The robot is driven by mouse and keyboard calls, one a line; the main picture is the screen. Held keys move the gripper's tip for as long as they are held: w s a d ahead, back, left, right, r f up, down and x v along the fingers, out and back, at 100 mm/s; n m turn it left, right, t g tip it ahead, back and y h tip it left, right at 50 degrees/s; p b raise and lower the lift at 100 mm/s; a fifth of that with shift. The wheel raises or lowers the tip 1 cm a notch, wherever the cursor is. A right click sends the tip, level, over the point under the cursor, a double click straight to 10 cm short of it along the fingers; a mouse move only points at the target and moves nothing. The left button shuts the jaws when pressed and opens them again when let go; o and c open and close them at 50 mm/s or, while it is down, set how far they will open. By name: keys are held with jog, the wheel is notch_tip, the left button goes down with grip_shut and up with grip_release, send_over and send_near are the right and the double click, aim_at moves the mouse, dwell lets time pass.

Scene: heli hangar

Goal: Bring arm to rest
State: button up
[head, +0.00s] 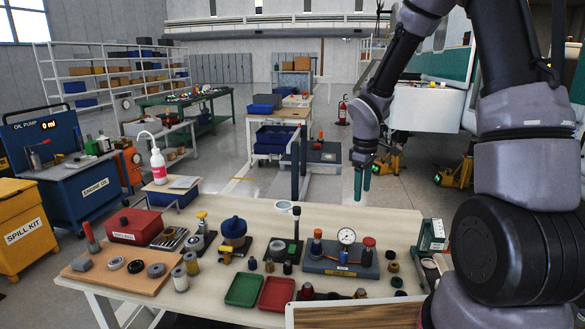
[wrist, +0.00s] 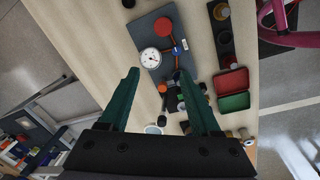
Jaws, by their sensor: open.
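My gripper (head: 362,182) hangs from my arm on the right side of the head view, above the far edge of the workbench (head: 215,208). Its green fingers point down. In the wrist view my gripper (wrist: 155,92) shows two green fingers spread apart with nothing between them. Below and beyond the fingertips is a dark plate with a white dial gauge (wrist: 150,57), which also shows in the head view (head: 347,236). The fingers appear apart from everything on the bench.
The bench carries a red box (head: 134,225), a green tray (head: 243,290), a red tray (head: 277,294) and several small parts. A white bottle (head: 158,165) stands behind on the left. A blue engine oil cart (head: 80,180) and a yellow spill kit bin (head: 22,228) stand at far left.

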jog(key=s+d+r+m+t, duration=0.15)
jog(key=s+r+m, duration=0.25)
jog(key=r, duration=0.7)
jog(key=s+r+m+t+y, duration=0.2)
jog(key=s+r+m+t, duration=0.2)
jog(key=s+r+m, duration=0.6)
jog(key=s+r, duration=0.7)
jog(key=shift+d+y, duration=0.3)
jog(key=shift+y, duration=0.1)
jog(key=shift+t, duration=0.25)
